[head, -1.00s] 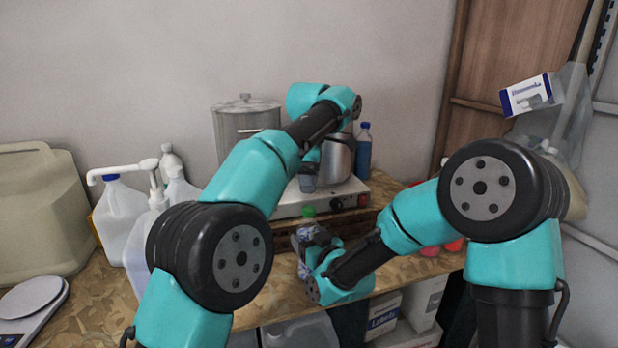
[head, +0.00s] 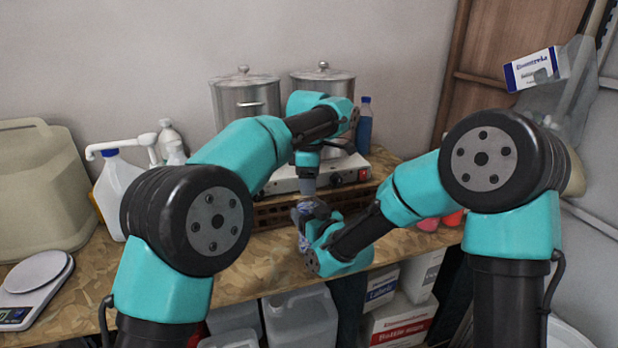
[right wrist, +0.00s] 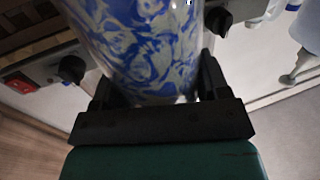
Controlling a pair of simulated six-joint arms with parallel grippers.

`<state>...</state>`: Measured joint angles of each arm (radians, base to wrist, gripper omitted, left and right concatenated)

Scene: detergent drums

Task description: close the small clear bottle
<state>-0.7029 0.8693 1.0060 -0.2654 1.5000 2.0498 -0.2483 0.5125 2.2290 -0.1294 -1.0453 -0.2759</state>
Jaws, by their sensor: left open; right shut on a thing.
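The small clear bottle (head: 301,213) stands at the front of the table, mostly covered by my right gripper (head: 312,214). In the right wrist view the bottle (right wrist: 150,45) is see-through with blue and pale swirls and sits between the fingers of my right gripper (right wrist: 155,88), which is shut on it. My left gripper (head: 307,186) points down directly above the bottle and is open, its fingertips at the height of the bottle's top. The green cap does not show now; the left gripper hides the bottle's top.
A blue bottle (head: 364,128) is at the back right. White jugs (head: 118,190) and a scale (head: 36,280) are left. Red-topped items (head: 452,219) lie right.

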